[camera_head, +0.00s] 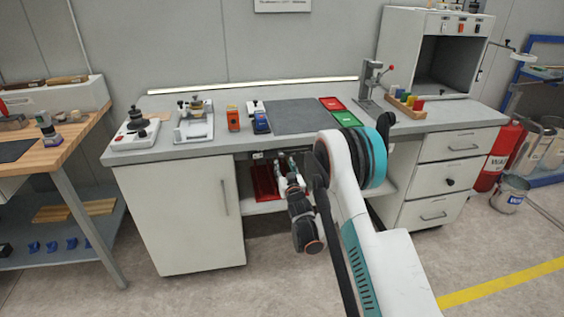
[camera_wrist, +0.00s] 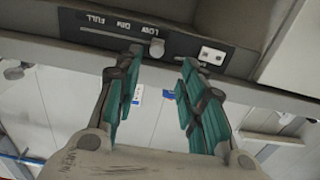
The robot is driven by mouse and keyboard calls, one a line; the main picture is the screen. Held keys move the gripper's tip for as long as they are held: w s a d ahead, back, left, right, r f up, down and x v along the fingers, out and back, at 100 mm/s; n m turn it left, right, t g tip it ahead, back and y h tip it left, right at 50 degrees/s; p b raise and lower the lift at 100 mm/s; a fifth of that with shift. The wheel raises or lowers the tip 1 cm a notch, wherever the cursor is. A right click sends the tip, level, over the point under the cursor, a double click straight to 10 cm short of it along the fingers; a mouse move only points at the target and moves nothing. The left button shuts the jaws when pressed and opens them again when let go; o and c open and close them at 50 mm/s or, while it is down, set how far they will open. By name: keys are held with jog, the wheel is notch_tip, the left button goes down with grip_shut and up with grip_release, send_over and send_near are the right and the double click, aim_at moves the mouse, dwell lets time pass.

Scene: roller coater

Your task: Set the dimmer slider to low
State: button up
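The dimmer panel (camera_wrist: 120,35) is a dark strip under the bench edge, its labels upside down in the wrist view: FULL at left, DIM in the middle, LOW at right. A thin slot runs below the labels. A small pale block (camera_wrist: 157,47) sits at the slot's right end, by LOW. In the head view my gripper (camera_head: 284,164) is at the bench's underside.
A white socket or switch plate (camera_wrist: 212,56) is right of the labels. The workbench top (camera_head: 225,142) overhangs the panel. A red tray (camera_head: 265,183) is on the shelf below, and a cabinet (camera_head: 180,210) stands to the left. Drawers (camera_head: 447,147) stand to the right.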

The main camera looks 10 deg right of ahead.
jog(key=shift+s, duration=2.2)
jog(key=s+d+r+g, duration=0.1)
jog(key=s+r+g, duration=0.2)
jog(key=s+r, duration=0.65)
jog(key=s+d+r+g, duration=0.1)
jog(key=s+r+g, duration=0.1)
jog(key=s+r, duration=0.75)
jog(key=s+a+g, duration=0.2)
jog(key=s+g, duration=0.4)
jog(key=s, duration=2.3)
jog(key=shift+s, duration=0.35)
jog(key=shift+r, duration=0.1)
